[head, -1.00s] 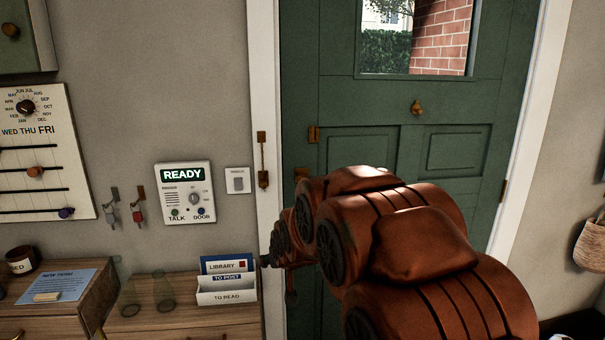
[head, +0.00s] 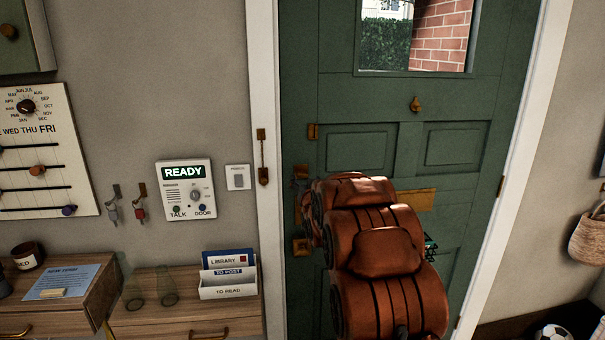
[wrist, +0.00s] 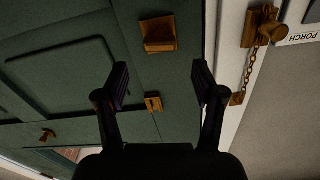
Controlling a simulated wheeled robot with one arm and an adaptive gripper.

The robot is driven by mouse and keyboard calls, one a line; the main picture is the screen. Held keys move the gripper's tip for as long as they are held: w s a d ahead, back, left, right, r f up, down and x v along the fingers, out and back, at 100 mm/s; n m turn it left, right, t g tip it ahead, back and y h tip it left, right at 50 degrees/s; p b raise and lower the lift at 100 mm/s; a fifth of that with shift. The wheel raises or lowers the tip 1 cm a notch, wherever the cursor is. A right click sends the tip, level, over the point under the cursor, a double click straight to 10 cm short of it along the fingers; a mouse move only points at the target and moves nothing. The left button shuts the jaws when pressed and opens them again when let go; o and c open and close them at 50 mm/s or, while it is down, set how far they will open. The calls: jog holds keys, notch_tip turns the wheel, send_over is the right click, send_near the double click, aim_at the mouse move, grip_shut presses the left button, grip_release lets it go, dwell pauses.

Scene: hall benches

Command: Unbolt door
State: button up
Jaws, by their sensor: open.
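The green door (head: 345,104) is closed in its white frame. A brass box-shaped fitting (head: 300,172) sits at its left edge and also shows in the wrist view (wrist: 158,34). A small brass plate (head: 313,131) is above it, seen in the wrist view (wrist: 153,102) too. A brass chain (head: 262,155) hangs on the frame beside the door; it is at right in the wrist view (wrist: 257,50). Which fitting is the bolt, I cannot tell. My gripper (wrist: 163,82) is open and empty, facing the door edge. My arm hides it in the head view.
Another brass fitting (head: 302,247) is lower on the door edge, and a brass mail slot (head: 415,200) is partly behind my arm. The intercom (head: 186,189) is on the left wall. Drawers with a letter holder (head: 228,284) stand below. A ball (head: 553,332) lies at lower right.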

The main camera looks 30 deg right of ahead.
aim_at(303, 175)
jog(key=p+x, duration=0.2)
jog(key=x, duration=0.3)
jog(key=shift+f, duration=0.1)
jog(key=shift+w+d+p, duration=0.3)
jog(key=shift+w, duration=0.25)
jog(key=shift+w+d, duration=0.1)
jog(key=shift+w, duration=0.2)
jog(key=c, duration=1.2)
